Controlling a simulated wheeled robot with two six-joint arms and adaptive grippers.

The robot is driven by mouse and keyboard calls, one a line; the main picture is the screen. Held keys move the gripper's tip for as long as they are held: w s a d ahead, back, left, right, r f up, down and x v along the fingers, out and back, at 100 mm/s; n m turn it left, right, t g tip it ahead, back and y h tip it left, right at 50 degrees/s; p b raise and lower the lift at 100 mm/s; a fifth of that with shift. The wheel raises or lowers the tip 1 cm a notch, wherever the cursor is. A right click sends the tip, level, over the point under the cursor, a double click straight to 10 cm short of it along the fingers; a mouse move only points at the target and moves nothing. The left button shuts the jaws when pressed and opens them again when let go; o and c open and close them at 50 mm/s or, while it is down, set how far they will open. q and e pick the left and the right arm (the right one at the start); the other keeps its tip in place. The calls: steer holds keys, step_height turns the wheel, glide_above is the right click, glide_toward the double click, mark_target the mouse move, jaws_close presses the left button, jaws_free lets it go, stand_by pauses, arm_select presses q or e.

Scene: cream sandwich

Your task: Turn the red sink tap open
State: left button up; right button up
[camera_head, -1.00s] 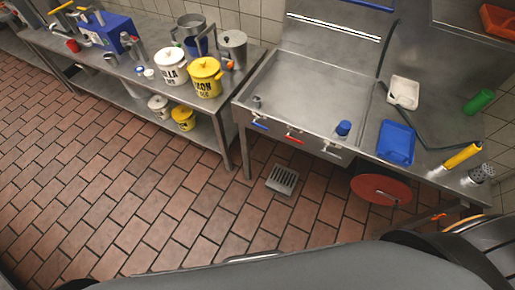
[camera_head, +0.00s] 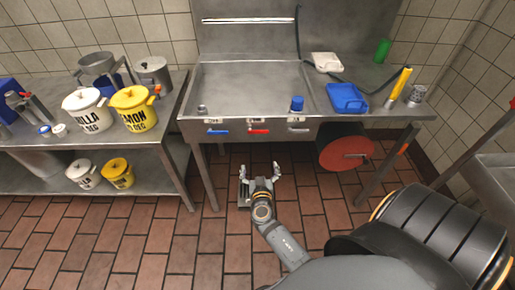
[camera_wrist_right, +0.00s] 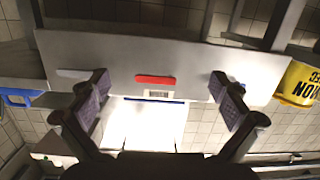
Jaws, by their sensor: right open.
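The red sink tap handle (camera_head: 258,131) lies level on the front panel of the steel sink (camera_head: 250,88), between a blue handle (camera_head: 217,132) and a white handle (camera_head: 298,130). My right gripper (camera_head: 260,174) is open and empty, below the red handle in the head view and apart from it. In the right wrist view, which is upside down, the red handle (camera_wrist_right: 155,80) shows between the two spread fingers of the right gripper (camera_wrist_right: 160,88), with the panel behind it. My left gripper is not in view.
A red hose reel (camera_head: 345,150) hangs under the sink table's right side. A side table with white (camera_head: 86,108) and yellow (camera_head: 135,108) pots stands left. The floor before the sink is clear.

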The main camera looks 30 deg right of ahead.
steer(key=m+t+h, duration=0.1)
glide_toward(258, 132)
steer(key=s+f, duration=0.1)
steer(key=s, duration=0.1)
steer(key=shift+t, duration=0.3)
steer(key=p+x, duration=0.1)
steer(key=x, duration=0.2)
steer(key=p+x, duration=0.1)
steer(key=x, duration=0.5)
steer(key=shift+w+a+r+p, duration=0.2)
steer(key=shift+w+p, duration=0.2)
steer(key=shift+w, duration=0.05)
steer(key=shift+w+d, duration=0.3)
steer(key=shift+w, duration=0.1)
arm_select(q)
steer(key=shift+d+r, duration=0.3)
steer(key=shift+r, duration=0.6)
arm_select(e)
steer(key=shift+c, duration=0.3)
